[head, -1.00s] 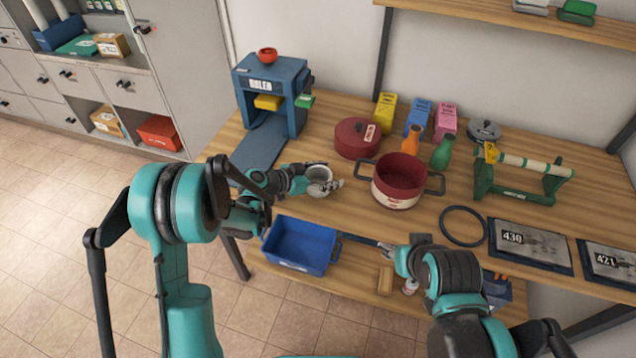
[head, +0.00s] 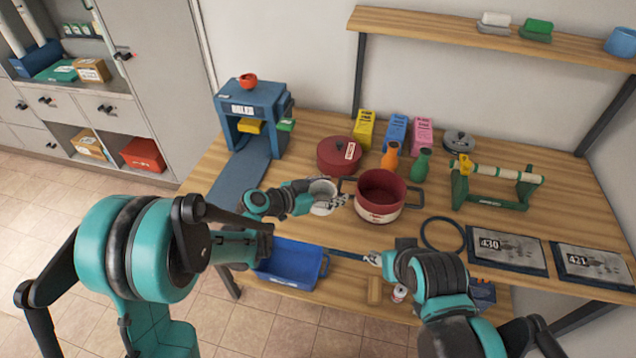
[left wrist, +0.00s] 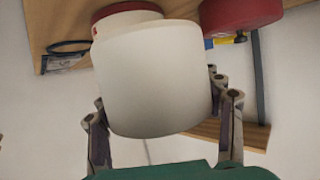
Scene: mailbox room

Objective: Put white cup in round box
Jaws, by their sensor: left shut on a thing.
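The white cup (head: 323,192) is in my left gripper (head: 328,203), just left of the open red round pot (head: 376,212). The left wrist view shows the white cup (left wrist: 155,85) close up, with a finger on each side of my left gripper (left wrist: 163,125). The red pot has a pale lower band and two side handles. I take it as the round box. The cup is beside the pot, not inside it. A red round lidded container (head: 338,158) stands behind. My right gripper (head: 372,258) is near the table's front edge; its jaws are too small to read.
A blue press-like machine (head: 253,112) stands at the back left. Orange (head: 390,157) and green (head: 421,165) bottles stand behind the pot. A black ring (head: 443,235) and numbered plates (head: 506,252) lie to the right. A blue bin (head: 291,265) is at the front.

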